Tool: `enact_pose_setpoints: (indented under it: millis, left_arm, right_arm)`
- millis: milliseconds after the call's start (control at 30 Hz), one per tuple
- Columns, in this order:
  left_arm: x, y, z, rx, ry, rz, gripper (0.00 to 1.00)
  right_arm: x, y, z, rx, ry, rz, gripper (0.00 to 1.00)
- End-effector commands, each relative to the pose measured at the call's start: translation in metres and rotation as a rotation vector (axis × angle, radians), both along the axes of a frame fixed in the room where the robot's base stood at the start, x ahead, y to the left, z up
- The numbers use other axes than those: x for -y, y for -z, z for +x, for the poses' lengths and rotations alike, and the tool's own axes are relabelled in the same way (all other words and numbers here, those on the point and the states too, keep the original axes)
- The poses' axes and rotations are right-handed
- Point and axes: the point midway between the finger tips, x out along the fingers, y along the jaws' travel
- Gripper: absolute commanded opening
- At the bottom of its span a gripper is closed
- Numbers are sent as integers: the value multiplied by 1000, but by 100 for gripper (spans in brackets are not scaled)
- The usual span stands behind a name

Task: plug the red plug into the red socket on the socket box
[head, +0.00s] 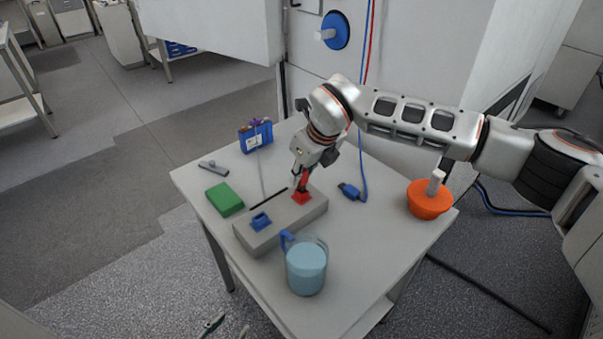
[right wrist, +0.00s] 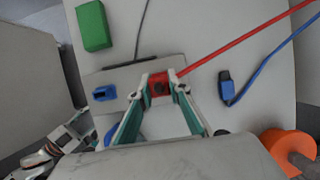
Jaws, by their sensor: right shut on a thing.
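The grey socket box (head: 280,222) lies on the table, with a blue socket (head: 260,221) at its left end and the red socket (head: 301,198) towards its right end. My right gripper (head: 299,186) points down over the red socket, shut on the red plug (head: 305,180). In the right wrist view the red plug (right wrist: 159,85) sits between the fingertips, over the box, with its red cable (right wrist: 235,47) running up right. The plug is at the red socket; how deep it sits is hidden. My left gripper (head: 228,326) shows at the bottom edge, fingertips apart, empty.
A blue plug (head: 350,191) on a blue cable lies right of the box. A blue-handled mug (head: 306,268) stands in front. A green block (head: 224,199), a blue pack (head: 256,136) and an orange bowl-like thing (head: 428,202) are also on the table.

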Motion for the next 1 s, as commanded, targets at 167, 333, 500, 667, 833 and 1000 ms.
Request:
enact_pose_setpoints:
  millis: [167,333,500,667,833,1000]
  left_arm:
    - [0,2,0,-1,0,0,40]
    - [0,3,0,-1,0,0,40]
    - [0,4,-1,-2,1,0,40]
    - [0,5,-1,-2,1,0,40]
    - [0,7,-1,-3,0,0,40]
    - [0,8,-1,-3,0,0,40]
  right_arm:
    - [0,2,0,0,0,0,0]
    - [0,4,0,0,0,0,0]
    - [0,6,0,0,0,0,0]
    - [0,8,0,0,0,0,0]
    - [0,9,0,0,0,0,0]
    - [0,11,0,0,0,0,0]
